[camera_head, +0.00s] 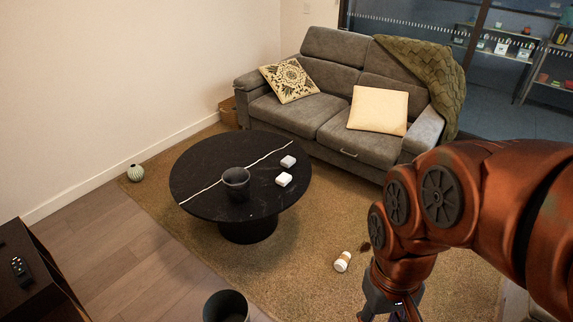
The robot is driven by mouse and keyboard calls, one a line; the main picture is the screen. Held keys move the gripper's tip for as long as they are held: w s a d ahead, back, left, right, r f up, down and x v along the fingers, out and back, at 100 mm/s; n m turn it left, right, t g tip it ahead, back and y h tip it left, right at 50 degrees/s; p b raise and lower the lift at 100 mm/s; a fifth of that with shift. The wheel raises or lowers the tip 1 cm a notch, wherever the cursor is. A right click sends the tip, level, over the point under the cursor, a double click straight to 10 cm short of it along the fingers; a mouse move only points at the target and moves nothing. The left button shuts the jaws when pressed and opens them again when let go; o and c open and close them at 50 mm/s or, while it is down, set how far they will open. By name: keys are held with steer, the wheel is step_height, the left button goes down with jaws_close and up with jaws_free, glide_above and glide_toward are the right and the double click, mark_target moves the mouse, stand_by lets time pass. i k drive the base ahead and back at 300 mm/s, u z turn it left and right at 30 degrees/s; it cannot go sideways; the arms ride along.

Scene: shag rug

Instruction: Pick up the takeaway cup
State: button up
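A small white cup with a tan band (342,262), which looks like the takeaway cup, lies tipped on the brown shag rug (300,245), right of the round table. My gripper (392,308) hangs at the bottom edge of the view, to the right of the cup and apart from it. Its fingertips are cut off by the frame, so I cannot tell whether it is open or shut. Nothing held shows in the part in view.
A round black table (205,165) carries a dark pot (236,184) and two small white boxes (284,180). A grey sofa (275,115) stands behind. A dark bin (226,308) is at the bottom. A dark cabinet (35,285) is at left. Rug around the cup is mostly clear.

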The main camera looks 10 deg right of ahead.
mark_target(341, 264)
steer(key=z, duration=1.45)
steer(key=i, duration=1.65)
steer(key=u, duration=3.95)
